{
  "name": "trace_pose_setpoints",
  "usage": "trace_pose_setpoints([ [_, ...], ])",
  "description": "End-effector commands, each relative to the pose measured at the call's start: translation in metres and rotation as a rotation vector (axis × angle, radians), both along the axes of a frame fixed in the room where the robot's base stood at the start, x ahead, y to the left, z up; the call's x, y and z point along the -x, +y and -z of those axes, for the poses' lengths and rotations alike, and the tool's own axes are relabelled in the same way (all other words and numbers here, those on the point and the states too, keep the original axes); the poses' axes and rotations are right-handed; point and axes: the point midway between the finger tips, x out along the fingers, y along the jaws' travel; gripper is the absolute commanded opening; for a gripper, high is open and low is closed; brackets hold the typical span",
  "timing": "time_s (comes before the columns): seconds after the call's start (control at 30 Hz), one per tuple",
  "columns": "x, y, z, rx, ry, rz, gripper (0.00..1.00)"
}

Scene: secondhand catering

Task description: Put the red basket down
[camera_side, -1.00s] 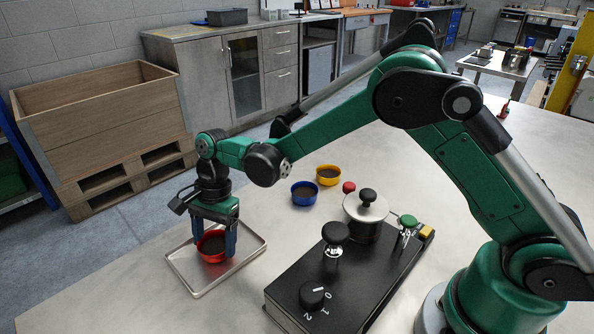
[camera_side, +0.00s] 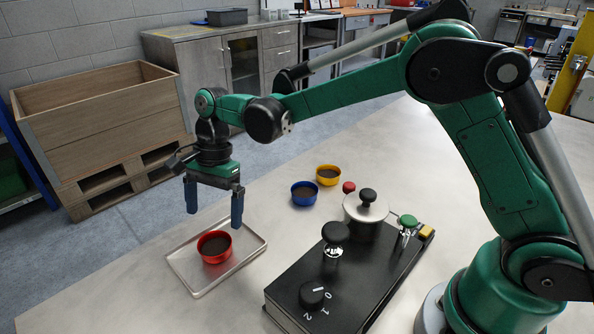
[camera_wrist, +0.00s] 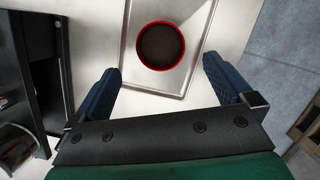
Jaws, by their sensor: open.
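The red basket (camera_side: 214,247) is a small round bowl filled with dark brown grounds. It sits upright on a shallow metal tray (camera_side: 251,254), in the tray's middle. It also shows in the wrist view (camera_wrist: 160,46), ahead of and between my fingers. My gripper (camera_side: 214,217) is open and empty above the basket, with its fingertips apart on either side and clear of it. The gripper also shows in the wrist view (camera_wrist: 163,78) with its blue fingers spread wide.
A blue basket (camera_side: 304,194) and a yellow basket (camera_side: 328,176) stand on the table, both with dark contents. A black machine (camera_side: 335,285) with a metal lidded pot (camera_side: 366,212), knobs and levers stands right of the tray. The table front of the tray is clear.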

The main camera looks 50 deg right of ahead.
Motion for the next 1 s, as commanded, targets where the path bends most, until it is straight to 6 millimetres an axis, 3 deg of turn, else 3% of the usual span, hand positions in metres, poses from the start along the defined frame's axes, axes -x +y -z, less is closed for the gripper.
trace_pose_setpoints([
  [0.2,-0.004,-0.011,-0.041,0.000,0.000,0.001,1.00],
  [0.53,0.003,-0.027,-0.071,0.005,-0.084,-0.079,1.00],
  [0.8,0.054,-0.074,-0.097,0.121,-0.434,-0.464,1.00],
  [1.0,0.098,-0.105,-0.090,0.306,-0.650,-0.792,1.00],
])
